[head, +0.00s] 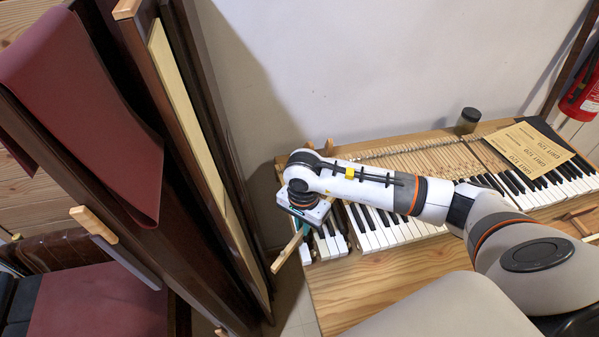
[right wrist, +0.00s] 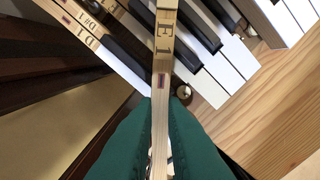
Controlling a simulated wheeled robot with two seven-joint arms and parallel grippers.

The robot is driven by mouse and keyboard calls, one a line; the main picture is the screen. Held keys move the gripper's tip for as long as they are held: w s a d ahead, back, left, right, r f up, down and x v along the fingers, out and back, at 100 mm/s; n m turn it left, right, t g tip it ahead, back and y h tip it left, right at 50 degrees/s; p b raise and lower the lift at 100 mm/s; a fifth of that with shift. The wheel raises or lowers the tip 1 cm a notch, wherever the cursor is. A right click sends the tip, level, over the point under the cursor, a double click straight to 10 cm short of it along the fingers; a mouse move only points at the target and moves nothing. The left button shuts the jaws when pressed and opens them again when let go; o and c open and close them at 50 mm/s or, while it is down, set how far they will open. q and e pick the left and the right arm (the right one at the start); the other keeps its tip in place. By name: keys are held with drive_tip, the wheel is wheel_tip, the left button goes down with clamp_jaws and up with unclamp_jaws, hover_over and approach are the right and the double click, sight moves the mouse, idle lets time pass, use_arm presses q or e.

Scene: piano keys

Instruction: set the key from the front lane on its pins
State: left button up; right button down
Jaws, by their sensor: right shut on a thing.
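My right gripper (head: 306,226) is at the left end of the keyboard (head: 385,228), pointing down. In the right wrist view its green fingers (right wrist: 160,118) are shut on a long pale wooden key (right wrist: 163,50) stamped E1. The key also shows in the head view as a slanted stick (head: 287,251) with its lower end past the keyboard's left edge. In the wrist view, keys stamped D (right wrist: 85,32) lie to its left, and black and white keys (right wrist: 225,68) to its right. The pins under the held key are hidden. My left gripper is out of view.
A dark jar (head: 467,121) stands behind. Small wooden pieces (head: 580,222) lie at the front right. The bare wooden bench front (head: 375,290) is clear. A dark upright panel (head: 215,170) stands close on the left.

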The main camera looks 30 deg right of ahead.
drive_tip(key=w+m, duration=0.1)
drive_tip(key=m, duration=0.1)
drive_tip(key=w+d+m, duration=0.1)
drive_tip(key=w+m, duration=0.1)
drive_tip(key=w+m+b, duration=0.1)
drive_tip(key=w+m, duration=0.1)
drive_tip(key=shift+w+d+m, duration=0.1)
drive_tip(key=shift+d+m, duration=0.2)
drive_tip(key=shift+d, duration=0.05)
drive_tip(key=shift+w+d+f+m+b, duration=0.2)
drive_tip(key=shift+w+d+m+b, duration=0.9)
drive_tip(key=shift+m, duration=2.1)
drive_tip(key=shift+w+d+f+m+b, duration=0.2)
drive_tip(key=shift+w+m+b, duration=0.35)
drive_tip(key=shift+w+m, duration=1.9)
drive_tip(key=shift+w+d+f+m+b, duration=0.15)
drive_tip(key=shift+w+d+m+b, duration=0.6)
drive_tip(key=shift+m, duration=3.2)
use_arm(q)
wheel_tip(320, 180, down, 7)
drive_tip(key=b, duration=0.1)
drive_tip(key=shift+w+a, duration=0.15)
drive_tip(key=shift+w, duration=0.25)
use_arm(e)
drive_tip(key=shift+f, duration=0.7)
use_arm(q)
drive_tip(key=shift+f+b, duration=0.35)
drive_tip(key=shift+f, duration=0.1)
use_arm(e)
drive_tip(key=shift+f, duration=0.6)
